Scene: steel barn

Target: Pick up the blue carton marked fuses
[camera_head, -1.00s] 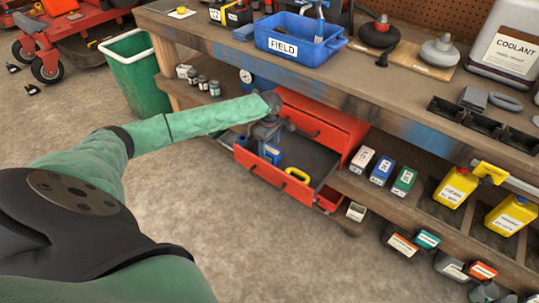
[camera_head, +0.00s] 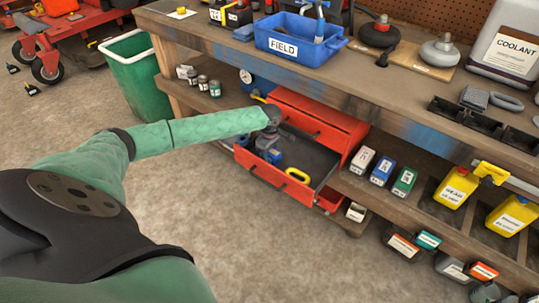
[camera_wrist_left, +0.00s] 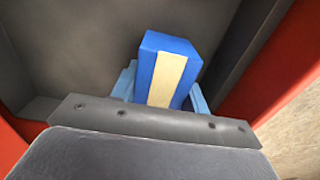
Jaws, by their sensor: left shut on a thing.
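A blue carton (camera_wrist_left: 152,62) with a cream stripe stands in the open red drawer (camera_head: 262,172). No lettering on it can be read. My left gripper (camera_head: 270,153) reaches down into the drawer and is shut on this carton. In the left wrist view the light-blue fingers (camera_wrist_left: 163,92) press on both sides of the carton. In the head view the gripper largely hides the carton. I cannot tell whether it is clear of the drawer floor. My right gripper is not in view.
A yellow ring-shaped thing (camera_head: 298,175) lies in the drawer. White, blue (camera_head: 382,172) and green boxes stand on the shelf to the right. The workbench (camera_head: 345,85) overhangs the drawer, with a blue FIELD bin (camera_head: 283,47) on top. Open floor lies in front.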

